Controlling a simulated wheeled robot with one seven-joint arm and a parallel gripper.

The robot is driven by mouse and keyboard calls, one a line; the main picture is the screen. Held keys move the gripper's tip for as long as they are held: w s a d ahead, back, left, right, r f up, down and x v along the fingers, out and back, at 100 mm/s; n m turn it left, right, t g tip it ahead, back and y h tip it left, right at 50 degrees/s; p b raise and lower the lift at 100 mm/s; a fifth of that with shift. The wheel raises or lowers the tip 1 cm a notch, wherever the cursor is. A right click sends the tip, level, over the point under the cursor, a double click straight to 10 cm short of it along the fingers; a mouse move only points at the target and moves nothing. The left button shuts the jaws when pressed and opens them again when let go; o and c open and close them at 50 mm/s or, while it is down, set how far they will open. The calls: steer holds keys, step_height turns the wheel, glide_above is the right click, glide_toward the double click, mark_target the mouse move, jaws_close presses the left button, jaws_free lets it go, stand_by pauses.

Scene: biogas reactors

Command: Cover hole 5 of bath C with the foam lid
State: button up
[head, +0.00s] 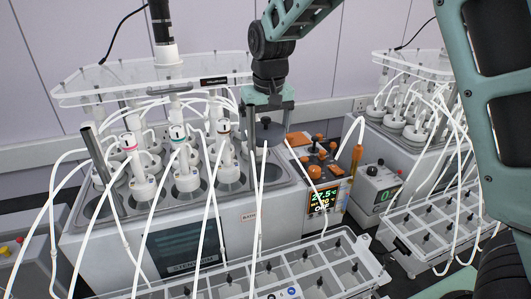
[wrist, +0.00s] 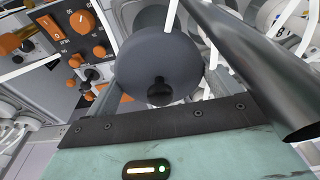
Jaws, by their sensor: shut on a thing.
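The foam lid is a dark grey disc (wrist: 150,55) with a black knob (wrist: 160,90). My gripper (head: 268,120) is shut on it, pointing down over the right end of the near bath. In the head view the lid (head: 268,133) shows between the fingers, close to the bath top. I cannot tell whether it touches the bath. The near bath (head: 235,232) has a grey top with round holes; some hold white-capped bottles, and open ones show along the front, such as the front left hole (head: 97,207). Its label letter and the hole numbers are not readable.
A control panel with orange knobs (head: 318,150) and a lit display (head: 323,200) adjoins the bath's right end. White tubes hang across the front. A dark metal tube (wrist: 265,75) passes close to the lid. A clear rack (head: 245,280) stands in front; a second bath (head: 400,145) is at right.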

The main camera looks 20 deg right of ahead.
steer(key=shift+f+b, duration=2.15)
steer(key=shift+f, duration=0.5)
steer(key=shift+f, duration=0.1)
steer(key=shift+f+b, duration=2)
steer(key=shift+f, duration=0.55)
steer(key=o, duration=0.7)
step_height(320, 180, up, 10)
steer(key=shift+a+r+b, duration=0.1)
steer(key=shift+b, duration=0.7)
